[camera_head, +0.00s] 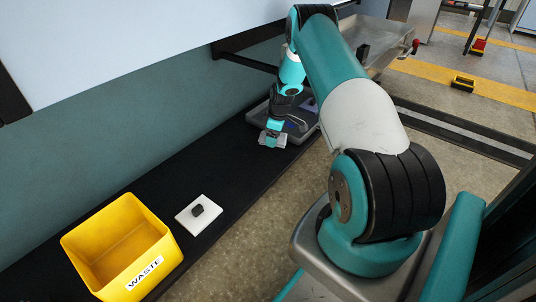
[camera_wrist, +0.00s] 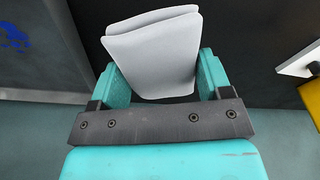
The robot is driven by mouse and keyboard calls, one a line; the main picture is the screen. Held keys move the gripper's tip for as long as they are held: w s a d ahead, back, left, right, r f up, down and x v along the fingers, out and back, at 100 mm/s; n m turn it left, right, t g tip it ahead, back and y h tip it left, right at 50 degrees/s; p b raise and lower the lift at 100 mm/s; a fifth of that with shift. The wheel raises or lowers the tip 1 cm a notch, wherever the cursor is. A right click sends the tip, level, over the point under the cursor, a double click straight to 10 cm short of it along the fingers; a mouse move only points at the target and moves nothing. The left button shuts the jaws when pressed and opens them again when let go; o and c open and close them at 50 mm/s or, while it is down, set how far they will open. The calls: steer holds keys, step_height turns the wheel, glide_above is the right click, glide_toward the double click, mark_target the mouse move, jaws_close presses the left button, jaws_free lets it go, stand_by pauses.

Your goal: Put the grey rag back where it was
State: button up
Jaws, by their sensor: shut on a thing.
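The grey rag (camera_wrist: 155,50) is a folded pale grey cloth. In the wrist view it stands between the two teal fingers of my gripper (camera_wrist: 160,78), which is shut on it. In the head view my gripper (camera_head: 274,132) is at the far part of the black shelf, with a small bit of the rag (camera_head: 281,141) showing at its tip. I cannot tell whether the rag touches the shelf. A grey tray (camera_head: 309,131) is just right of my gripper, partly hidden by the arm; something blue shows in it.
A yellow bin marked WASTE (camera_head: 149,268) stands at the near left of the black shelf (camera_head: 185,182). A white pad (camera_head: 187,221) with a black knob lies beside it. The shelf between pad and gripper is clear. A pale panel (camera_head: 130,45) overhangs the shelf.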

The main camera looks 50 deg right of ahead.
mark_target(272, 158)
steer(key=shift+f+b, duration=2.4)
steer(key=shift+f, duration=2)
steer(key=o, duration=0.8)
steer(key=shift+r, duration=0.15)
steer(key=r+p, duration=0.2)
steer(key=r, duration=0.2)
steer(key=s+r+p, duration=0.1)
steer(key=r+p, duration=0.1)
steer(key=r, duration=0.2)
steer(key=r+p, duration=0.3)
steer(key=r, duration=0.1)
steer(key=shift+s+d, duration=0.35)
